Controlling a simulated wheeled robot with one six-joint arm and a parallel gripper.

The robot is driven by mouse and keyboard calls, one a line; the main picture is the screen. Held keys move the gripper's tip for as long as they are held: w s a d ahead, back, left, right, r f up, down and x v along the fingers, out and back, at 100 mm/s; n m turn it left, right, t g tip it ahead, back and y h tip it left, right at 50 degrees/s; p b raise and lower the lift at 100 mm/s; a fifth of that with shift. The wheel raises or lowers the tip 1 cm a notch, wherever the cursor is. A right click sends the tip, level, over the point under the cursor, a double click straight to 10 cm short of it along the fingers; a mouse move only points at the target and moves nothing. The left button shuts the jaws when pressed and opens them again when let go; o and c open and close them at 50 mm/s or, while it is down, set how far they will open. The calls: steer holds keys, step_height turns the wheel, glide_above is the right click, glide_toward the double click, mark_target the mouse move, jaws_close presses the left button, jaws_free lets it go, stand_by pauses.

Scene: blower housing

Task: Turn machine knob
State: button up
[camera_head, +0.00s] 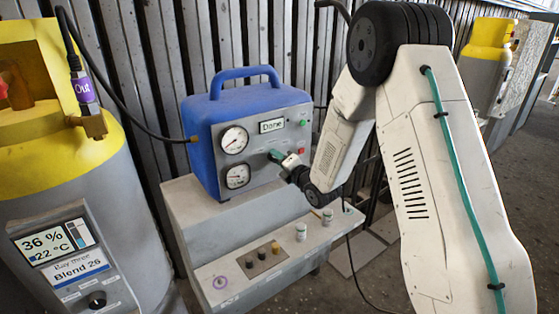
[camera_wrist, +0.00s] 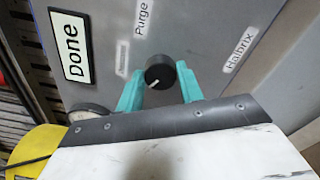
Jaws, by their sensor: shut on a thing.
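The machine is a blue box (camera_head: 246,100) with a grey front panel, standing on a grey stand. In the wrist view its black round knob (camera_wrist: 159,70) shows a white mark pointing down and slightly left, away from the "Purge" label (camera_wrist: 143,17). My gripper (camera_wrist: 161,76) has its teal fingers on either side of the knob, shut on it. In the head view my gripper (camera_head: 277,156) is at the panel and the knob is hidden or too small to make out. The display (camera_head: 271,126) reads "Done"; it also shows in the wrist view (camera_wrist: 71,47).
Two round gauges (camera_head: 234,139) sit on the panel's left, with green (camera_head: 302,122) and red (camera_head: 301,151) buttons at right. A hose runs from the box to a yellow-topped tank (camera_head: 70,180). Small items stand on the stand's lower ledge (camera_head: 235,280).

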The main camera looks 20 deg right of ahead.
steer(key=shift+s+f+n, duration=0.1)
steer(key=shift+n, duration=0.3)
steer(key=o, duration=1)
steer(key=v, duration=0.7)
steer(key=shift+s, duration=0.35)
